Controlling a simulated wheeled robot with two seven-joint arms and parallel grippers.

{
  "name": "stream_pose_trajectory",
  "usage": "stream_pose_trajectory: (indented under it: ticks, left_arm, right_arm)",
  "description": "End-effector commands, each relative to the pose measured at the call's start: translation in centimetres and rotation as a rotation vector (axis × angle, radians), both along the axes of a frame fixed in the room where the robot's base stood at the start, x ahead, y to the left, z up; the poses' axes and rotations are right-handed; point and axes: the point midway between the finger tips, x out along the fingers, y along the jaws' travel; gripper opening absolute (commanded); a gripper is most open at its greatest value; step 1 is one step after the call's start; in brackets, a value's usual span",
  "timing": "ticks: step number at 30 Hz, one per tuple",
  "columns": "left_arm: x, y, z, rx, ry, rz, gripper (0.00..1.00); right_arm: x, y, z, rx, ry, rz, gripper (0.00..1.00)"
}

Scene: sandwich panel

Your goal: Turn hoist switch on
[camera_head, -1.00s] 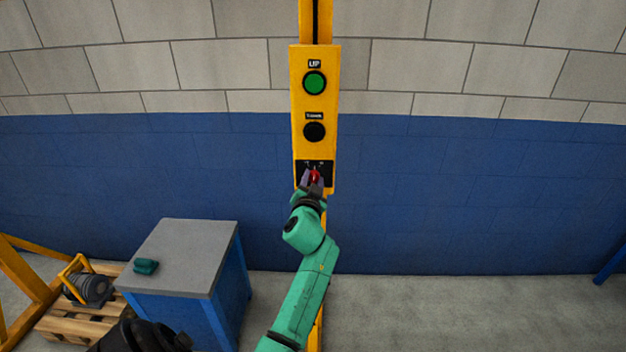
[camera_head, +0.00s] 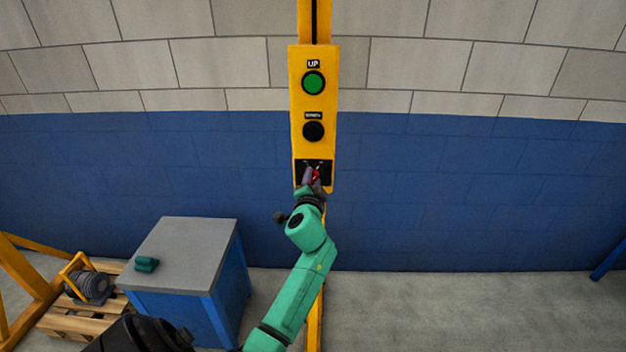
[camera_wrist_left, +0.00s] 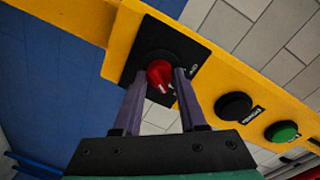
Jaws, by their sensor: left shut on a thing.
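The hoist switch is a red rotary knob (camera_wrist_left: 161,76) on a black plate (camera_wrist_left: 183,50) at the lower end of the yellow control panel (camera_head: 299,100). In the head view the red knob (camera_head: 316,175) is partly covered by my left gripper (camera_head: 312,178). In the left wrist view the two purple-grey fingers of my left gripper (camera_wrist_left: 157,84) stand on either side of the knob, shut on it. A white mark shows on the knob. The plate's lettering is too small to read surely. My right gripper is not in view.
Above the switch the panel carries a black button (camera_head: 314,131) and a green button (camera_head: 313,83) labelled UP. A blue cabinet with a grey top (camera_head: 190,255) stands lower left, with a small teal object (camera_head: 146,264) on it. A wooden pallet (camera_head: 75,320) lies further left.

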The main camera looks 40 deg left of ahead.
Motion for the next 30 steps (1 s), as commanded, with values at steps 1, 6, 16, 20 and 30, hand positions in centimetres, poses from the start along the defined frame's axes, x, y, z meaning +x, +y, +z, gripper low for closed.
stream_pose_trajectory:
  ticks: [1, 6, 16, 20, 30]
  left_arm:
    - [0.0, 0.1, 0.0, 0.003, 0.001, 0.002, 0.0]
    - [0.0, 0.1, 0.1, 0.003, 0.001, 0.002, 0.0]
    - [0.0, 0.1, 0.1, 0.001, 0.0, 0.0, 0.71]
    - [-0.1, 0.0, 0.0, 0.001, -0.001, 0.001, 0.71]
    - [-5.3, -3.7, 0.0, -0.003, -0.001, 0.0, 0.71]
  right_arm:
    - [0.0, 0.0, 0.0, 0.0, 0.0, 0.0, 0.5]
    - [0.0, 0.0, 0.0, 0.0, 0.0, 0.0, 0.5]
    - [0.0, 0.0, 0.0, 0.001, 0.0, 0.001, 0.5]
    - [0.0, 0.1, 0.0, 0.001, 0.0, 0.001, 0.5]
    - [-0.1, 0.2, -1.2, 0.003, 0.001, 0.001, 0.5]
